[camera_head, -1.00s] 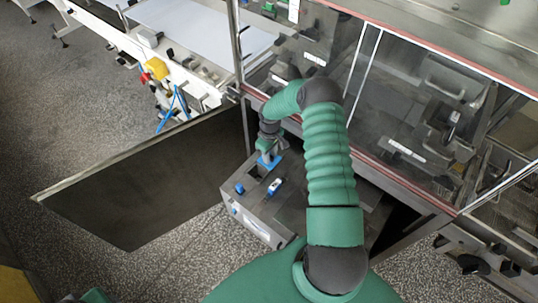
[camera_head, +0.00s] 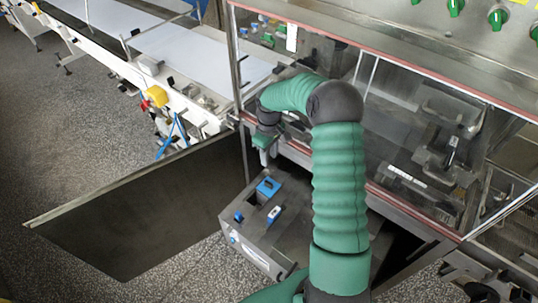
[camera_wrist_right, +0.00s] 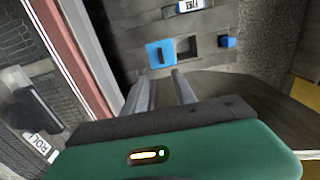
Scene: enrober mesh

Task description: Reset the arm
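My right arm (camera_head: 340,190) reaches forward and bends left at the elbow. My right gripper (camera_head: 264,157) hangs above the grey machine box, apart from it, by the machine's window frame. In the right wrist view the right gripper's two fingers (camera_wrist_right: 160,78) are apart with nothing between them. Beyond the fingertips is the blue part (camera_wrist_right: 160,53) on the box, beside a dark square opening (camera_wrist_right: 186,48). The blue part also shows in the head view (camera_head: 268,186). My left gripper is not in view.
The grey box (camera_head: 262,246) carries a small display (camera_head: 274,214) and a small blue knob (camera_head: 238,216). An open dark door panel (camera_head: 140,210) stands at left. A transparent guard (camera_head: 420,130) with a red-edged frame is at right. A white conveyor (camera_head: 170,35) lies behind. Speckled floor is clear at left.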

